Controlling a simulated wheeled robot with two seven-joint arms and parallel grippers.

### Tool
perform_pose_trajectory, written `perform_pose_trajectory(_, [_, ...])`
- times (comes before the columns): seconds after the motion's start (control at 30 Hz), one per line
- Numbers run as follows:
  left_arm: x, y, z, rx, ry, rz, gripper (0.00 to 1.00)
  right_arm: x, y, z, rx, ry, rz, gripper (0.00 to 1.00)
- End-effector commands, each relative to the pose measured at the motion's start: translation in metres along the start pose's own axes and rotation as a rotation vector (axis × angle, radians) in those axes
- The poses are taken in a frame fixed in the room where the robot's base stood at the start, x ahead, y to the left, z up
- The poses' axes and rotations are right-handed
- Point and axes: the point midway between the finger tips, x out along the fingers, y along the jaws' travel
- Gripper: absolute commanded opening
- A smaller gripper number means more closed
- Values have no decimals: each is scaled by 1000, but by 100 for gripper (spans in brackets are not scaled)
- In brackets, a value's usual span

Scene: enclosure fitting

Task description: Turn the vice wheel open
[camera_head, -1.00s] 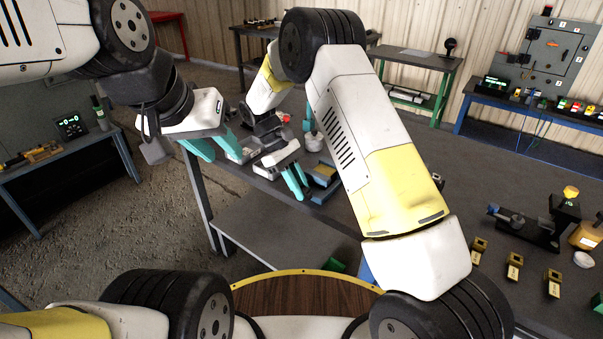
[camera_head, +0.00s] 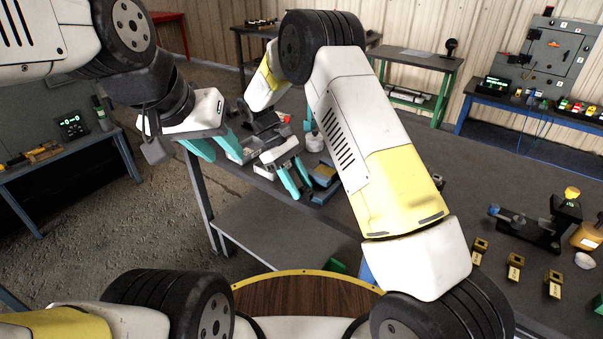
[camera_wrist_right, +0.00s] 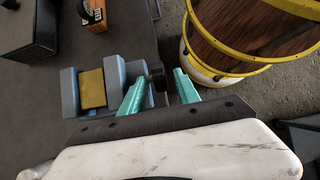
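The vice (camera_head: 325,177) is a blue block-like body on the table, partly behind my right gripper and arm in the head view. In the right wrist view the vice (camera_wrist_right: 70,94) holds a yellow block (camera_wrist_right: 92,88) between its jaws. The small black vice wheel (camera_wrist_right: 157,78) sticks out at its right side. My right gripper (camera_head: 297,188) is open beside the vice. In the wrist view the wheel appears between its teal fingertips (camera_wrist_right: 157,80), with a gap to the right finger; contact with the left finger is unclear. My left gripper (camera_head: 213,150) is open and empty, left of the vice.
Several small yellow-black blocks (camera_head: 514,268) and a black fixture (camera_head: 540,228) are on the table's right side. A wooden, yellow-rimmed round surface (camera_wrist_right: 250,30) lies close to my right gripper.

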Motion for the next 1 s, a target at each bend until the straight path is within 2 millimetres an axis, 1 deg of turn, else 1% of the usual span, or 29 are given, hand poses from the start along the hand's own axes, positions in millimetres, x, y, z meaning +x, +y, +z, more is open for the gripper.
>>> perform_pose_trajectory(0.03, [0,0,0,0,0,0,36,-9,0,-1,0,4,2,38])
perform_pose_trajectory(0.2, [0,0,0,0,0,0,36,-39,0,-1,0,4,2,38])
perform_pose_trajectory(0.3, [0,0,0,0,0,0,36,-53,0,-1,1,2,2,38])
perform_pose_trajectory(0.4, [0,0,0,0,0,0,36,-62,0,0,1,1,1,38])
perform_pose_trajectory(0.53, [0,0,0,0,0,0,36,-67,0,0,0,1,1,38])
perform_pose_trajectory(0.83, [0,0,0,0,0,0,36,-67,0,0,17,8,-4,38])
perform_pose_trajectory(0.93, [0,0,0,0,0,0,36,-64,-2,3,118,49,-30,38])
perform_pose_trajectory(0.97, [0,0,0,0,0,0,36,-62,-4,4,172,69,-46,38])
perform_pose_trajectory(1.0, [0,0,0,0,0,0,36,-60,-5,6,262,101,-74,38])
